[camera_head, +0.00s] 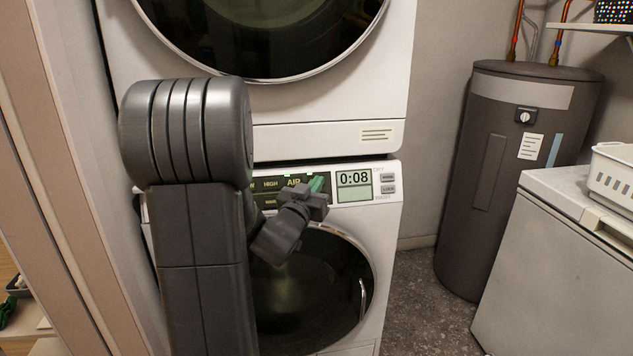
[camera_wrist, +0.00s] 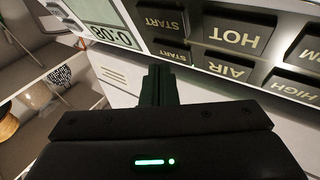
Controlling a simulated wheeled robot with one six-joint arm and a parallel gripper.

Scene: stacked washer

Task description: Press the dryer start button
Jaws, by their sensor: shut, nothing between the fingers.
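The control panel (camera_head: 268,184) runs between the two stacked machines. The wrist view shows it upside down, with two START buttons: a larger one (camera_wrist: 163,19) beside HOT (camera_wrist: 238,36), and a narrower one (camera_wrist: 172,50) beside AIR (camera_wrist: 229,66). In the head view AIR is in the upper row, and both START buttons are hidden behind my gripper (camera_head: 318,186). In the wrist view my gripper (camera_wrist: 158,72) is shut and empty, its tips just below the narrower START button in the picture. I cannot tell whether they touch the panel.
A display (camera_head: 354,186) reading 0:08 is right of my gripper. The upper machine (camera_head: 330,138) overhangs the panel; the lower door (camera_head: 310,285) is below.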

